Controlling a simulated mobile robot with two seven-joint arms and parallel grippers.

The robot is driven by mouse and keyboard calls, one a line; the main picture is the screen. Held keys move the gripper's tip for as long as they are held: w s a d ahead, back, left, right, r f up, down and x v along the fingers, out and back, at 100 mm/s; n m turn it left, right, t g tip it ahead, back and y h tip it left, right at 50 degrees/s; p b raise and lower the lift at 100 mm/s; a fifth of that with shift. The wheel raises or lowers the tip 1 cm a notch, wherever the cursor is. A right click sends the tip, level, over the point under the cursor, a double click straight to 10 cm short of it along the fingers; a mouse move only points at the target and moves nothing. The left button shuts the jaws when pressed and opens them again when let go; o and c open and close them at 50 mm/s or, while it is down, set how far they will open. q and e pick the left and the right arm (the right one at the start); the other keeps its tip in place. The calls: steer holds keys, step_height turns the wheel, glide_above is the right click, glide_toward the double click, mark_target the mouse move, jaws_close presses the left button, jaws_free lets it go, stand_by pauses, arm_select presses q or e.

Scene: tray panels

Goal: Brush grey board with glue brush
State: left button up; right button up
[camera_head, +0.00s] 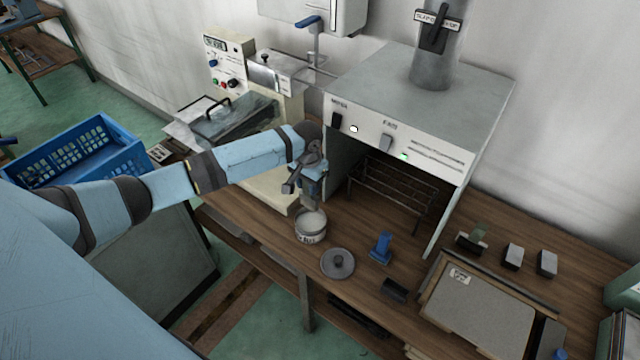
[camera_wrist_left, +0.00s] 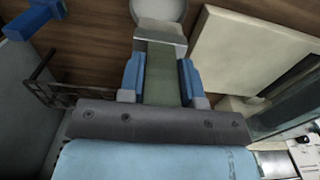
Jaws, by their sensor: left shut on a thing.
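My left gripper (camera_head: 314,188) hangs above the open glue pot (camera_head: 311,228) on the wooden bench. In the left wrist view its blue fingers (camera_wrist_left: 160,80) are shut on the green handle of the glue brush (camera_wrist_left: 162,75). The brush's pale end points toward the pot's round top (camera_wrist_left: 160,8); I cannot tell whether it touches the glue. The grey board (camera_head: 490,308) lies flat in a wooden-edged tray at the right of the bench, with a small white label near its corner. My right gripper is not in view.
A grey round lid (camera_head: 338,263) lies in front of the pot. A blue stand (camera_head: 381,247) and a dark block (camera_head: 394,290) are between pot and board. Behind is a grey hood (camera_head: 420,100) with a wire rack. Small blocks (camera_head: 513,256) stand behind the board.

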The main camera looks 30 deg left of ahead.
mark_target(310, 207)
arm_select(q)
steer(key=shift+d+f, duration=0.1)
steer(key=shift+f, duration=0.25)
steer(key=shift+s+f+b, duration=0.1)
steer(key=shift+f+b, duration=0.6)
step_height(310, 207, down, 3)
steer(key=b, duration=0.3)
steer(key=shift+f+b, duration=0.2)
steer(key=shift+b, duration=0.1)
steer(key=shift+f, duration=0.2)
steer(key=shift+f+b, duration=0.4)
steer(key=shift+f, duration=1.65)
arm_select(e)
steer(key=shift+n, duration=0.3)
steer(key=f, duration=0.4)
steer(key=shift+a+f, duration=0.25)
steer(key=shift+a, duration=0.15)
